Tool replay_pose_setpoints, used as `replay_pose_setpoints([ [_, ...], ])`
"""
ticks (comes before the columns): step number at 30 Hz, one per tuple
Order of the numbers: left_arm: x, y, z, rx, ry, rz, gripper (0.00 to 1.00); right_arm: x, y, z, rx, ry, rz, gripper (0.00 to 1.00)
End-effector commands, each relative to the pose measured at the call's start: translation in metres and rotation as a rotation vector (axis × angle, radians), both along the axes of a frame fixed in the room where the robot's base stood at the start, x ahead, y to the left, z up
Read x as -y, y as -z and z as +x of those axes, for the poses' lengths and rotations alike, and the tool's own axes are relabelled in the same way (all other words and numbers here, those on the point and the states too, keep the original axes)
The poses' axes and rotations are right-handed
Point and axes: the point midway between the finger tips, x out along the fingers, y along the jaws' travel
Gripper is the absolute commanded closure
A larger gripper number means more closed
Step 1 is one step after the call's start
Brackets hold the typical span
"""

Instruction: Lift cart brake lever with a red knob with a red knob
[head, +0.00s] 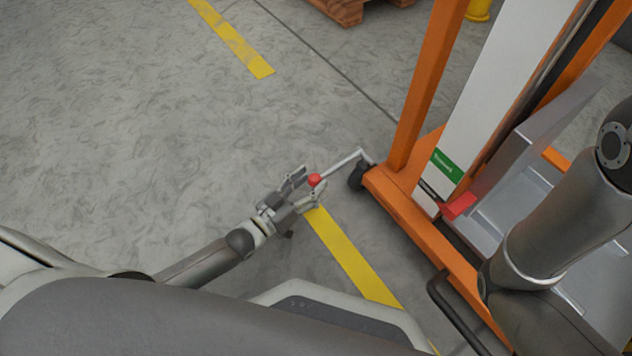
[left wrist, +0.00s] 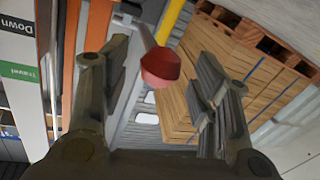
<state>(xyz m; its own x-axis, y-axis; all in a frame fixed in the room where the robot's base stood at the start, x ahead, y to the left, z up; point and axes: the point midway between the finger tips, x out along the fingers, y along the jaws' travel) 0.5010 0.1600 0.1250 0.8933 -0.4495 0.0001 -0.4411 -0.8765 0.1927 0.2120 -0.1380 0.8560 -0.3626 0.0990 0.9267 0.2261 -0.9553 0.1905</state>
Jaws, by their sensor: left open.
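The brake lever (head: 342,164) is a thin grey rod that runs from the lower corner of the orange cart (head: 403,196) near a caster, out to the left. Its red knob (head: 314,180) is at the free end. My left gripper (head: 309,184) is open, with the knob at its fingertips, between or just beyond them. In the left wrist view the red knob (left wrist: 160,66) lies between the two open fingers, apart from both. The lever rod (left wrist: 143,30) runs up from it there. My right arm shows at the right of the head view; its gripper is not visible.
The orange cart frame and its white panel (head: 490,90) stand right of the lever. A red part (head: 458,206) sits by the panel. The grey floor left of the cart is clear, with yellow floor tape (head: 350,258). A wooden pallet (head: 345,10) lies at the back.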

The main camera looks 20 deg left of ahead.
Motion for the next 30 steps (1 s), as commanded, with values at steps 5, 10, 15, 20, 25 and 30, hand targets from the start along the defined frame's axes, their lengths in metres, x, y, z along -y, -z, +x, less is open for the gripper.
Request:
replay_pose_setpoints([
  [5, 0.008, 0.002, 0.016, 0.000, 0.000, 0.000, 0.44, 0.000, 0.012, 0.000, 0.000, 0.000, 0.000, 0.60],
  [10, 0.011, 0.000, 0.021, 0.000, 0.000, 0.001, 0.44, 0.000, 0.013, 0.000, 0.001, 0.000, -0.001, 0.60],
  [15, 0.011, -0.001, 0.021, 0.000, 0.000, 0.001, 0.44, 0.000, 0.013, 0.000, 0.001, 0.000, -0.001, 0.60],
  [20, 0.010, 0.000, 0.021, 0.000, 0.000, 0.001, 0.60, 0.000, 0.013, 0.000, 0.001, 0.000, -0.001, 0.60],
  [25, 0.010, 0.000, 0.021, 0.000, 0.000, 0.001, 0.81, 0.000, 0.013, 0.000, 0.001, 0.000, -0.001, 0.60],
  [30, 0.010, 0.000, 0.021, -0.001, -0.001, 0.001, 1.00, 0.000, 0.013, 0.000, 0.001, 0.000, -0.001, 0.60],
])
